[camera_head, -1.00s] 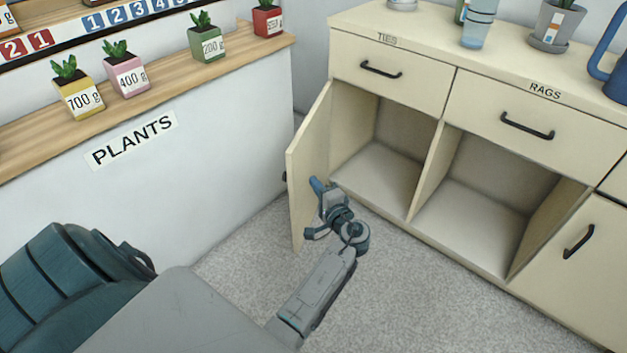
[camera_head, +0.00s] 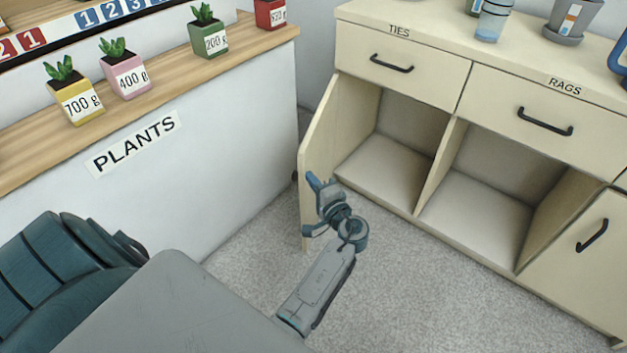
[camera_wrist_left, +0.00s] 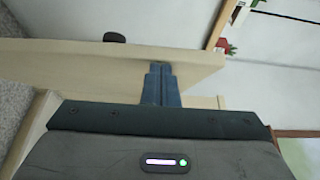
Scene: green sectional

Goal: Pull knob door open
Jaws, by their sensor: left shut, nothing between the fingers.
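The cream knob door (camera_head: 328,135) of the left lower compartment stands wide open, swung out toward the white wall. Its dark knob (camera_head: 295,176) shows just past the door's free edge in the head view. In the wrist view the black knob (camera_wrist_left: 115,37) sticks out beyond the door panel (camera_wrist_left: 60,55). My left gripper (camera_head: 319,182) is shut and empty at the inner side of the door, near its free edge. Its fingertips (camera_wrist_left: 160,70) reach the panel in the wrist view; whether they touch it I cannot tell. My right gripper is not in view.
The open left compartment (camera_head: 385,170) is empty. Drawers marked TIES (camera_head: 385,75) and RAGS (camera_head: 535,120) are shut above. A wooden ledge (camera_head: 160,80) with potted plants tops the white wall at left. Grey carpet (camera_head: 420,285) is free in front.

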